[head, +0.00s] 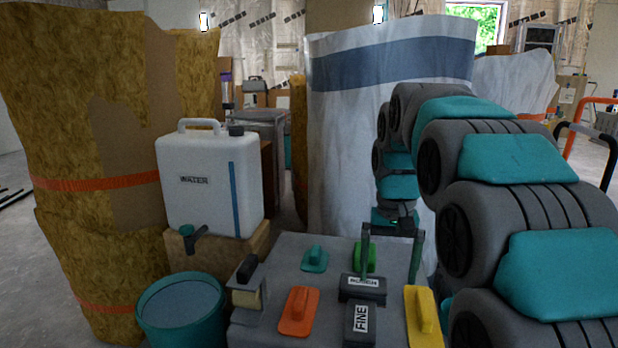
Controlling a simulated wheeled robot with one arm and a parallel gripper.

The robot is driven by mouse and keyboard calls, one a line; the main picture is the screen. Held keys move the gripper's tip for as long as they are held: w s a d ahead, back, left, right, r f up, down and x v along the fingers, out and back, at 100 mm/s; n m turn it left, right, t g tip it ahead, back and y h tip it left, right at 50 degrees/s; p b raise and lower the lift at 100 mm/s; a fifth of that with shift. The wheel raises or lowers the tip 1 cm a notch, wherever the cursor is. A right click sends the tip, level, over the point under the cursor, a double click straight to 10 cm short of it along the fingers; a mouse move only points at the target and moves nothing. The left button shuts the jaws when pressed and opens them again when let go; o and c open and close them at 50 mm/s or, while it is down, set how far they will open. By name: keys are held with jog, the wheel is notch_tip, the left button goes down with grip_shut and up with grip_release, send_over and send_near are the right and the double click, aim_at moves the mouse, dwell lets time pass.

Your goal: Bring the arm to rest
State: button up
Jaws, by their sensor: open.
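My arm (500,165), grey with teal pads, comes in from the right edge, arches up and bends down to my gripper (388,275). My gripper points down with its two fingers apart, above the right part of a grey worktop (275,258). A block labelled as a medium grade (362,290) stands just below and left of the gripper. Whether the fingertips touch anything is hard to tell.
The worktop holds a block labelled FINE (362,322), orange (299,311), teal (315,259), green (366,257) and yellow (424,316) handled tools, and a scraper-like tool (247,284). A white water container (208,183) and teal bucket (182,312) stand left. Tall wrapped rolls (340,140) stand behind.

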jog(key=s+f, duration=0.4)
jog(key=s, duration=0.6)
jog(key=s+f+n+g, duration=0.1)
jog(key=s+f, duration=0.4)
jog(key=s, duration=0.6)
jog(key=s+f+n, duration=0.1)
jog(key=s+f, duration=0.3)
jog(key=s, duration=0.6)
jog(key=shift+s+f, duration=0.25)
jog(key=shift+s, duration=0.15)
jog(key=shift+w, duration=0.1)
